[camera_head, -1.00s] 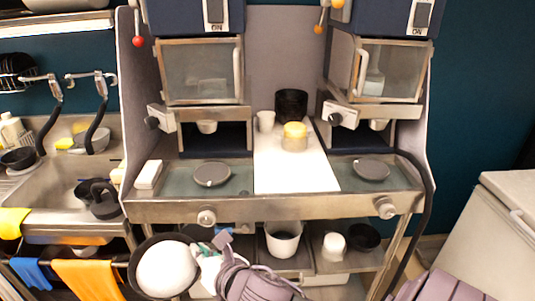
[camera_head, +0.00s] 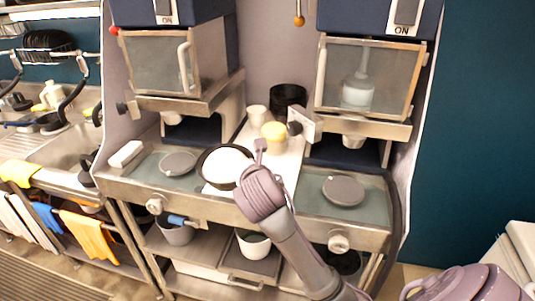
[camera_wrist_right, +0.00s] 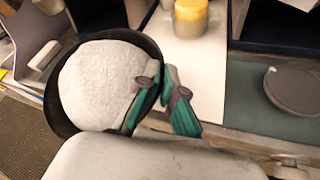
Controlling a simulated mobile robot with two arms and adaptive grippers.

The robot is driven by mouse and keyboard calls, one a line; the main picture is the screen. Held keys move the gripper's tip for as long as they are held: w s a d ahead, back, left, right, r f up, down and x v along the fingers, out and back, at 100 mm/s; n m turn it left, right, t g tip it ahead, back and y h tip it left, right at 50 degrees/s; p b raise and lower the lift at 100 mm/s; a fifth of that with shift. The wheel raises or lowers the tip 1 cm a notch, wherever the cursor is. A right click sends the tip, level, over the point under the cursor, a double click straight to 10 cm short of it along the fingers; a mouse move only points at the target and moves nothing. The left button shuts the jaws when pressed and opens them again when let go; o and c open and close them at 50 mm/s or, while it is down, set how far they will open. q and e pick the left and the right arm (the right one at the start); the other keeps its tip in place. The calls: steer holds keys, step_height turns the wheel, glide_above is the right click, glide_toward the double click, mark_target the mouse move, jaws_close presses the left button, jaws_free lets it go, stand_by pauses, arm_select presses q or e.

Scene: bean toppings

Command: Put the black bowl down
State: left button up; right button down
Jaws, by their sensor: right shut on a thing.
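The black bowl (camera_head: 203,170), filled with a white mass, is at the front of the counter in the head view. It also shows in the right wrist view, where its dark rim (camera_wrist_right: 54,108) surrounds the white contents (camera_wrist_right: 98,85). My right gripper (camera_wrist_right: 160,92) is shut on the bowl's right rim. In the head view my right gripper (camera_head: 256,166) is partly hidden by its own wrist. The bowl overlaps the front of the white board (camera_head: 284,165); I cannot tell whether it touches it. My left gripper is out of view.
A yellow-lidded jar (camera_head: 273,136), a cream cup (camera_head: 257,115) and a black container (camera_head: 288,97) stand farther back on the board. Grey discs (camera_head: 178,163) (camera_head: 343,190) lie on both sides. A white pot (camera_head: 252,243) stands on the lower shelf. The board's front right looks clear.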

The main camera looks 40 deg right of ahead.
steer(key=w+d+r+m+g+h+p, duration=0.3)
steer(key=w+d+m+g, duration=0.1)
steer(key=d, duration=0.3)
steer(key=shift+m+g+h, duration=0.4)
steer(key=shift+m+h, duration=0.1)
steer(key=shift+m, duration=0.3)
steer(key=f, duration=0.3)
steer(key=f+p, duration=0.1)
steer(key=f, duration=0.3)
steer(key=d+f+p, duration=0.1)
steer(key=f, duration=0.2)
steer(key=shift+d+f, duration=0.1)
steer(key=shift+f, duration=0.25)
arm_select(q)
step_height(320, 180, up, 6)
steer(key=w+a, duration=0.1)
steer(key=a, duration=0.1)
arm_select(e)
steer(key=shift+w+f, duration=0.1)
steer(key=shift+f, duration=0.05)
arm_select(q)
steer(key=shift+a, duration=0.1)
arm_select(e)
steer(key=c, duration=1.3)
jaws_free()
steer(key=shift+f, duration=0.15)
